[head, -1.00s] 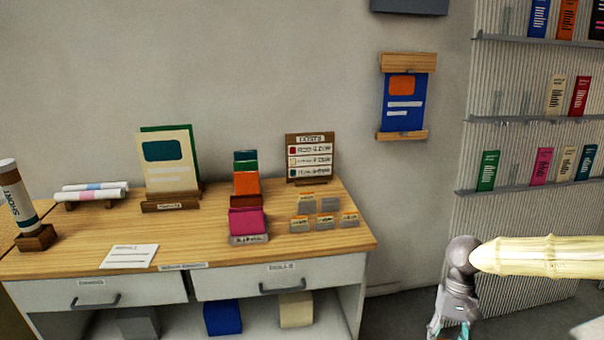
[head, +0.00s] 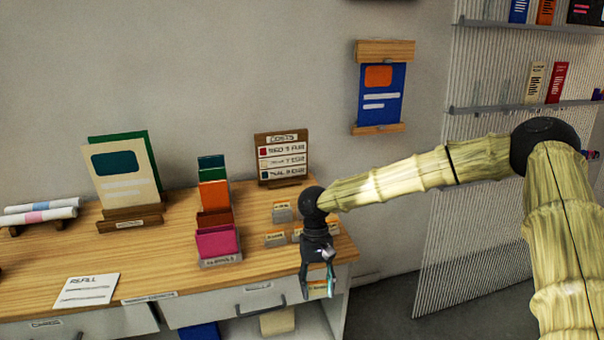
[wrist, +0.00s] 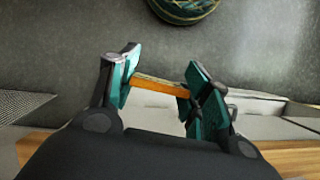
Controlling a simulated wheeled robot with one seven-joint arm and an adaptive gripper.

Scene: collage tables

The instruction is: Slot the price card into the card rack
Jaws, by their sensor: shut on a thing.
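The price card (head: 317,291), pale with an orange top edge, is between the fingertips of my gripper (head: 318,284), which is shut on it. In the wrist view the card shows as a thin orange strip (wrist: 160,87) across the gap between the teal fingers (wrist: 158,84). My gripper points down at the table's front right corner, in front of the drawer face in the head view. The small grey card rack (head: 275,240) holds orange-topped cards at the table's right end. My wrist hides part of it.
The wooden table (head: 180,262) carries a pink-and-orange folder stand (head: 219,261), a costs board (head: 281,160), a display stand (head: 130,222) and a white refill sheet (head: 86,290). A drawer handle (head: 262,309) juts out below. Floor on the right is clear.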

